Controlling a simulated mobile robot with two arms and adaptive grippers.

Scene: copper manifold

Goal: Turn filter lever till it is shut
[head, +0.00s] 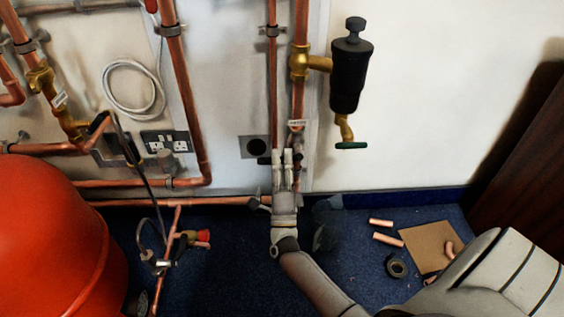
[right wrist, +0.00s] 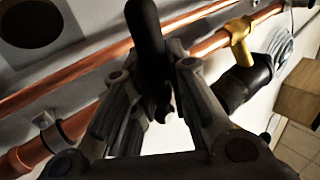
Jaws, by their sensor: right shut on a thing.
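The black filter (head: 346,75) hangs on a brass tee (head: 302,62) off a vertical copper pipe, with a green-handled brass tap below it. My right gripper (head: 283,156) is in front of the lower part of the copper pipes, under a small white label. In the right wrist view, a dark lever (right wrist: 147,40) rises between the fingers of my right gripper (right wrist: 165,105), which is shut on it. In the head view the fingers largely hide this lever. I cannot tell its exact angle to the pipe. My left gripper is not in view.
A red tank (head: 55,235) fills the lower left. Several copper pipes and a double socket (head: 167,142) are on the wall to the left. Loose copper pieces (head: 388,238), a black tape roll (head: 396,266) and cardboard (head: 428,245) lie on the blue carpet at the right.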

